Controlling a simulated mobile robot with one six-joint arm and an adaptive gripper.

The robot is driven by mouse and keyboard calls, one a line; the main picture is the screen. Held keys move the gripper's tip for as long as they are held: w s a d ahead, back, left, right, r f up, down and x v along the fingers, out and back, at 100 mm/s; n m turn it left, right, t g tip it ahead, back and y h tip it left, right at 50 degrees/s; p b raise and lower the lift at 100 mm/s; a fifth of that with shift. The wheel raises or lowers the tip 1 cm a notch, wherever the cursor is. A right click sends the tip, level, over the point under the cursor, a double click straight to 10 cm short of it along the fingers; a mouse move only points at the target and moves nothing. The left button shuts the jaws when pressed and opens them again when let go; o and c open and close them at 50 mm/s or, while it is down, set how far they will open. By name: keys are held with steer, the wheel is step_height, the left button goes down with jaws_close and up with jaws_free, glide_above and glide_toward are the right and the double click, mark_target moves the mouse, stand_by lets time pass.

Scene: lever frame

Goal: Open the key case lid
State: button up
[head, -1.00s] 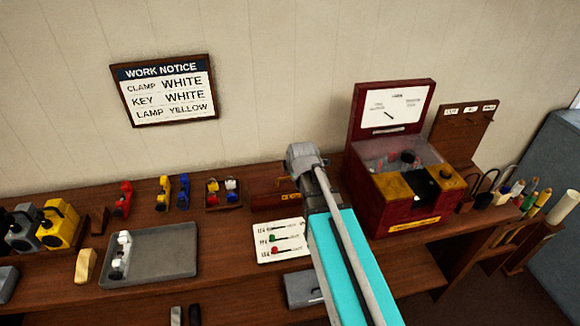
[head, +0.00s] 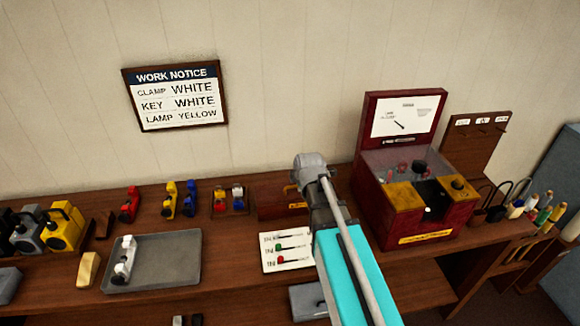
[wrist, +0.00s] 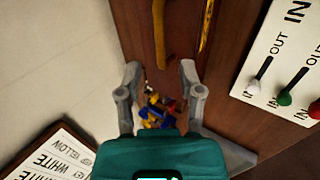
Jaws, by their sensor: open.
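The key case appears to be the low red-brown box (head: 270,204) with a yellow label, on the bench behind my arm in the head view; my arm hides its right part. In the wrist view, a brown wooden surface (wrist: 183,65), apparently its lid, carries a curved brass handle (wrist: 161,42) and a yellow label strip (wrist: 207,22). My gripper (wrist: 160,80) is open, its two fingers apart with nothing between them. The handle is ahead of the fingertips; I cannot tell the gap. The lid looks shut.
A small rack of coloured pieces (head: 230,211) stands left of the case. A white lever card (head: 286,258) lies in front. A dark red machine (head: 418,214) stands close on the right. A grey tray (head: 180,263) lies left. The wall is behind.

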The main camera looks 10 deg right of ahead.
mark_target(296, 191)
steer(key=shift+b+x, duration=2.45)
steer(key=shift+x, duration=0.8)
steer(key=shift+w+f, duration=0.2)
jaws_close()
